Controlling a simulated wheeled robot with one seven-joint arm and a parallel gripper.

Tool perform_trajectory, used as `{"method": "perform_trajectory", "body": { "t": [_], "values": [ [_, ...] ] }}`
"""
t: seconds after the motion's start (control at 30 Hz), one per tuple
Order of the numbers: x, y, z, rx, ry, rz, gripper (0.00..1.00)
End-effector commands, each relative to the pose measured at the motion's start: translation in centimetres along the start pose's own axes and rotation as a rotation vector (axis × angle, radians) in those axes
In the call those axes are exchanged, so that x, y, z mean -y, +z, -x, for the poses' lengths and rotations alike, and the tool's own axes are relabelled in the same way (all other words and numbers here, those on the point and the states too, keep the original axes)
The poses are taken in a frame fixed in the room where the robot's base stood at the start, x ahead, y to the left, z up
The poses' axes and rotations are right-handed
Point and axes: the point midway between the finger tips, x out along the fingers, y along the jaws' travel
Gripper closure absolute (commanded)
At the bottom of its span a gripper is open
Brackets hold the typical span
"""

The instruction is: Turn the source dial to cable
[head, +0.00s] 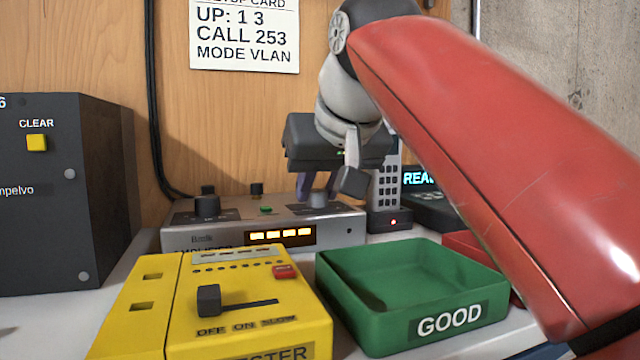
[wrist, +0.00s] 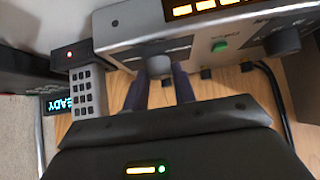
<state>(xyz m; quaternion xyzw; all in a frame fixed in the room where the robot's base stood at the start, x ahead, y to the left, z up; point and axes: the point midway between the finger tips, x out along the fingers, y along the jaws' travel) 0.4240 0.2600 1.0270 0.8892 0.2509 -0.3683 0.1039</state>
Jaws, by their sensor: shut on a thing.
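The silver amplifier (head: 340,225) stands at the back, with lit amber digits on its front. My gripper (head: 325,185) reaches down onto its right end. In the wrist view my gripper (wrist: 160,75) has its two purple-grey fingers on either side of a grey dial (wrist: 159,65) and is shut on it. This dial (head: 319,199) shows partly in the head view. Its labels and pointer setting cannot be read. A larger dark dial (head: 207,202) sits at the left of the amplifier's top, with a green button (head: 266,209) between the two.
A yellow tester (head: 225,320) with a slider stands in front, beside a green tray (head: 400,330) marked GOOD. A black unit (head: 60,220) is at left. A setup card (head: 243,38) hangs on the wooden wall.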

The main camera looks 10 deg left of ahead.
Motion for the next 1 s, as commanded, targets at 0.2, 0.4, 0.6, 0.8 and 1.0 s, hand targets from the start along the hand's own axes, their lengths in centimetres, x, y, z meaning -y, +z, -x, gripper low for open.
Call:
{"method": "perform_trajectory", "body": {
  "t": [0.2, 0.4, 0.6, 0.8, 1.0],
  "values": [
    [-0.1, -0.03, 0.07, 0.001, -0.015, 0.015, 0.96],
    [-0.29, -0.13, 0.19, 0.001, -0.077, 0.077, 0.96],
    [-0.48, -0.25, 0.2, 0.002, -0.187, 0.184, 0.96],
    [-0.67, -0.37, 0.16, 0.001, -0.308, 0.305, 0.96],
    [-0.75, -0.42, 0.1, 0.0, -0.416, 0.413, 0.96]
  ]
}}
